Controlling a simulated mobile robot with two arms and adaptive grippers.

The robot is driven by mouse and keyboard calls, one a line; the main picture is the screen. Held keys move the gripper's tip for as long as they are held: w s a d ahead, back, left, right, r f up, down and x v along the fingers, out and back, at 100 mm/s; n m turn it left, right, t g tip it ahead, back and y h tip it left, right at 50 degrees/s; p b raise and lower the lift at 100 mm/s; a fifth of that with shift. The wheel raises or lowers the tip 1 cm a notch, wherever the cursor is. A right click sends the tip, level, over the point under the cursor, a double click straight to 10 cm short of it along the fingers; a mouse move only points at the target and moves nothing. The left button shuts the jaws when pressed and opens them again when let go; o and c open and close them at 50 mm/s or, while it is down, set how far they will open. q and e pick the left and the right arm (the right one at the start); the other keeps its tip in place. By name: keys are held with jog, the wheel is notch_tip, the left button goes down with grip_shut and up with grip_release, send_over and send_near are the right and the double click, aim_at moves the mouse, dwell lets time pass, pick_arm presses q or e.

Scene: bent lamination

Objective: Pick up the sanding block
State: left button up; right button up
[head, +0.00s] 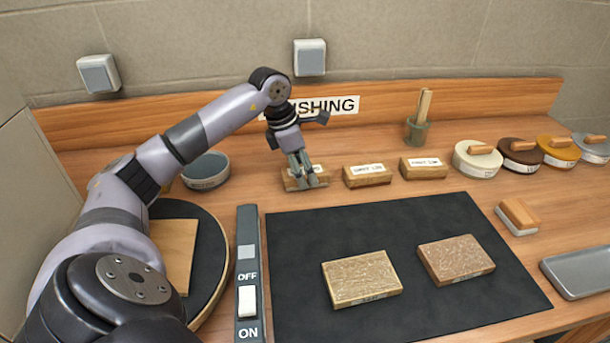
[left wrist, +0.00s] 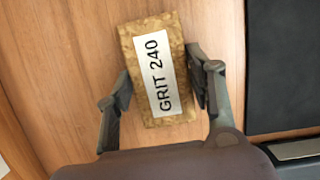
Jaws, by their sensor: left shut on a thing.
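A tan sanding block (head: 290,184) is at the back of the bench, at the left end of a row of similar blocks. In the left wrist view this block (left wrist: 175,108) carries a white label reading "GRIT 240". My left gripper (head: 304,183) reaches down over it. The gripper's fingers are shut on the block's two long sides, one on each side of the label. The fingers hide part of the block in the head view. The block appears to be at bench level; I cannot tell whether it touches. My right gripper is not in view.
Two more labelled blocks (head: 367,176) (head: 423,168) stand to the right in the row. A green cup (head: 416,132) is behind. Several lidded tins (head: 477,160) stand further right. A black mat (head: 300,250) holds two rough slabs (head: 362,279) (head: 456,261). A switch panel (head: 247,275) is left of it.

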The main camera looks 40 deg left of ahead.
aim_at(303, 171)
pick_arm(q)
notch_tip(303, 171, up, 20)
jog(key=p, duration=0.2)
dwell(0.5)
